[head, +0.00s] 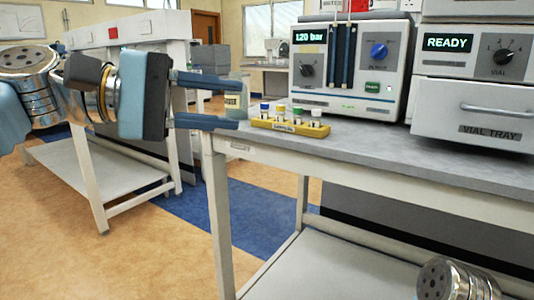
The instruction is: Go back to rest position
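My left gripper (241,103) reaches in from the left, its two blue fingers spread apart one above the other. It is open, with its tips near the left end of the lab bench (440,168). A labelled bottle (234,101) shows behind the fingertips and is partly hidden by them. I see no grip on it. My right gripper is out of view; only a metallic part of my own arm shows at the lower right.
A yellow rack (284,127) with several capped vials stands on the bench. Behind it is a machine reading "120 bar" (350,68); at right is a "READY" unit with a vial tray drawer (478,112). A white side table (95,168) stands left. Open floor (140,250) lies in front.

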